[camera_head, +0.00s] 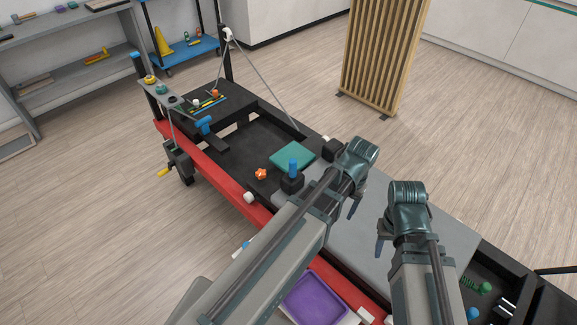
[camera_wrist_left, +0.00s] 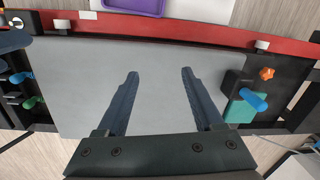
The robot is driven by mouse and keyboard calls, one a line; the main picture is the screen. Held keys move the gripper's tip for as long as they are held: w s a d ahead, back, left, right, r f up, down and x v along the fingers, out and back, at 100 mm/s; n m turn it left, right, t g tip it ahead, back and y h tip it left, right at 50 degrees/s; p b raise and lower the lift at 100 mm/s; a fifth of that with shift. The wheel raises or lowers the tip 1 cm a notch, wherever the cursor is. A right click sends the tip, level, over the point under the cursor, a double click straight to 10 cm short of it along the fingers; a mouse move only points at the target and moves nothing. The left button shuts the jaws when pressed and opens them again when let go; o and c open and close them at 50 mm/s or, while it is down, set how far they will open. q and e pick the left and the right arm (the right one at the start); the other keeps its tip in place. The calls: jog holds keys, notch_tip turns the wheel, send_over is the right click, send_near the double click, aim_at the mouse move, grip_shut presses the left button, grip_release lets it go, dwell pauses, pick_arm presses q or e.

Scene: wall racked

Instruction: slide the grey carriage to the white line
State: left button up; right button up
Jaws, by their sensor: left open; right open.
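The grey carriage (camera_head: 352,236) is a flat grey board between the rails of a long black and red frame. It fills the middle of the left wrist view (camera_wrist_left: 85,85). My right gripper (camera_head: 380,246) is open over the carriage's nearer part. I cannot make out a white line for certain.
A teal pad (camera_head: 292,157) and an orange knob (camera_head: 261,174) are near the blue peg. White knobs sit along the red rail (camera_wrist_left: 185,27). A purple tray (camera_head: 316,298) is beside the frame. A slatted wooden screen (camera_head: 385,55) stands behind.

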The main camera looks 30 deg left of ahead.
pick_arm(q)
jog(key=w+a+f+n, duration=0.1)
jog(key=w+a+n, duration=0.2)
jog(key=w+a, duration=0.7)
jog(key=n+h+b, duration=0.1)
jog(key=n+b, duration=0.1)
jog(key=n, duration=0.2)
send_over(293, 169)
jog(key=w, duration=0.1)
jog(key=shift+w+a+f, duration=0.2)
jog(key=shift+a+f, duration=0.25)
jog(key=shift+f, duration=0.1)
notch_tip(293, 169, down, 14)
jog(key=b, duration=1.3)
jog(key=shift+d+r, duration=0.1)
grip_shut()
